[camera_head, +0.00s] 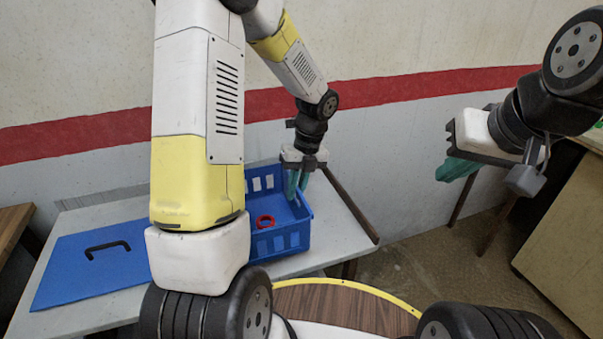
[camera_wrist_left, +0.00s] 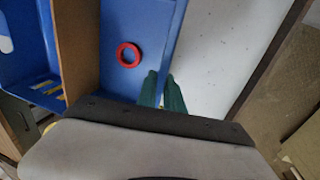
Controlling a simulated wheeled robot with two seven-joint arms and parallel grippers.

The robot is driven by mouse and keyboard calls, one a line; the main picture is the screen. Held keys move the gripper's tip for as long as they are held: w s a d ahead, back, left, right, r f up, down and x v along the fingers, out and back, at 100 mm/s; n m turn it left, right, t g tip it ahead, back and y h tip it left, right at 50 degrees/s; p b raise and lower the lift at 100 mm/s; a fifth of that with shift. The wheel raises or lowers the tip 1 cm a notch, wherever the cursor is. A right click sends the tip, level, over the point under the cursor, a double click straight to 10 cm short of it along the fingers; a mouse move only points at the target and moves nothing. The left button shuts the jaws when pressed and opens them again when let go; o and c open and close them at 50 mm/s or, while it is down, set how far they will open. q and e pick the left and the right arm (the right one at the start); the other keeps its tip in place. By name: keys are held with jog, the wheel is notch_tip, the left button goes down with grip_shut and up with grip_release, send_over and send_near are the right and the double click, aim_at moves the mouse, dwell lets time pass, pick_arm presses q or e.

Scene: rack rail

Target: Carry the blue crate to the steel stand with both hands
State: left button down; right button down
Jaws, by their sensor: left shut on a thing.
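The blue crate (camera_head: 281,236) sits on a pale grey table, partly hidden behind my left arm in the head view. A red ring (camera_head: 265,221) lies inside it. My left gripper (camera_head: 297,188) is shut on the crate's right-hand wall, with teal fingers on either side of it. In the left wrist view the fingers (camera_wrist_left: 162,90) straddle the blue wall beside the ring (camera_wrist_left: 128,55). My right gripper (camera_head: 458,168) hangs in the air to the right, apart from the crate; its fingers overlap in view. I cannot pick out the steel stand.
A flat blue panel (camera_head: 95,264) with a black handle lies on the table (camera_head: 330,235), left of the crate. A wooden cabinet (camera_head: 570,222) stands at the right. Bare floor (camera_head: 430,262) shows between table and cabinet. A brown board (camera_wrist_left: 77,45) stands inside the crate.

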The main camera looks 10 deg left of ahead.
pick_arm(q)
jog(key=w+a+f, duration=0.2)
jog(key=w+f, duration=0.2)
jog(key=w, duration=0.3)
dwell(0.3)
jog(key=shift+f, duration=0.15)
jog(key=c, duration=1.5)
grip_release()
